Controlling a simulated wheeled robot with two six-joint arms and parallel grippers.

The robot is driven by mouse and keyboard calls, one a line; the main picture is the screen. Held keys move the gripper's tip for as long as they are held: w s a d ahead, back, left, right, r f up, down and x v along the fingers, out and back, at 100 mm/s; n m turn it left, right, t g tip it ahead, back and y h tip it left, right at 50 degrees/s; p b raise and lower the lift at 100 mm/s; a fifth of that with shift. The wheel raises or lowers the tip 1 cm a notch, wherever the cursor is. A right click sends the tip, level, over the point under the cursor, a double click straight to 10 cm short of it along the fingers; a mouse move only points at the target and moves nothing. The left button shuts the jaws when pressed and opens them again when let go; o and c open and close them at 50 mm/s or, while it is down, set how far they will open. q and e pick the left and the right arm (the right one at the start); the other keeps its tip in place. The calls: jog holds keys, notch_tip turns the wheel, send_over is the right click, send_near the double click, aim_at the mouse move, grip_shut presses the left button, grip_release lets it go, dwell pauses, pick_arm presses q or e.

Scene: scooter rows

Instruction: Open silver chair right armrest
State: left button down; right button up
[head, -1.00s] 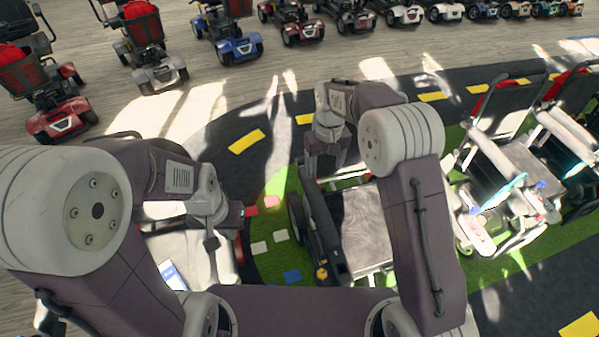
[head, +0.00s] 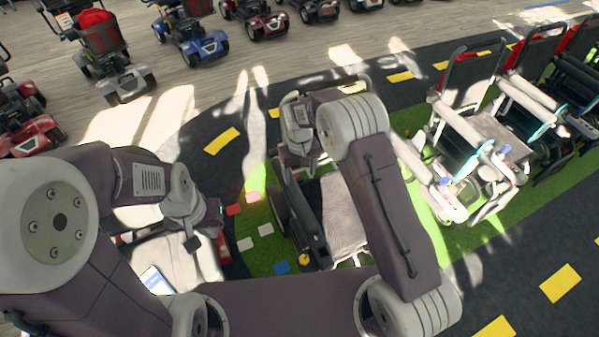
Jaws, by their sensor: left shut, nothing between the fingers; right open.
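A chair with a grey seat (head: 341,212) stands in the middle of the head view, partly hidden by my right arm. I take it as the silver chair, though its frame is mostly hidden. A long dark armrest (head: 306,212) runs along the left side of its seat. My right gripper (head: 302,152) is open above the back end of this armrest, near the backrest; I cannot tell whether it touches. My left gripper (head: 207,228) is shut and empty, left of the chair and apart from it.
Several folding wheelchairs (head: 478,130) stand at the right. Scooters (head: 197,40) line the far side. Small coloured tiles (head: 245,244) lie on the green mat left of the chair. Dark floor with yellow dashes (head: 560,283) is clear at lower right.

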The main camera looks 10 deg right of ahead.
jog(key=shift+w+a, duration=0.1)
jog(key=shift+a, duration=0.1)
jog(key=c, duration=1)
grip_shut()
jog(key=shift+d, duration=0.15)
jog(key=shift+c, duration=1.4)
grip_release()
jog(key=o, duration=1.5)
jog(key=shift+r, duration=0.15)
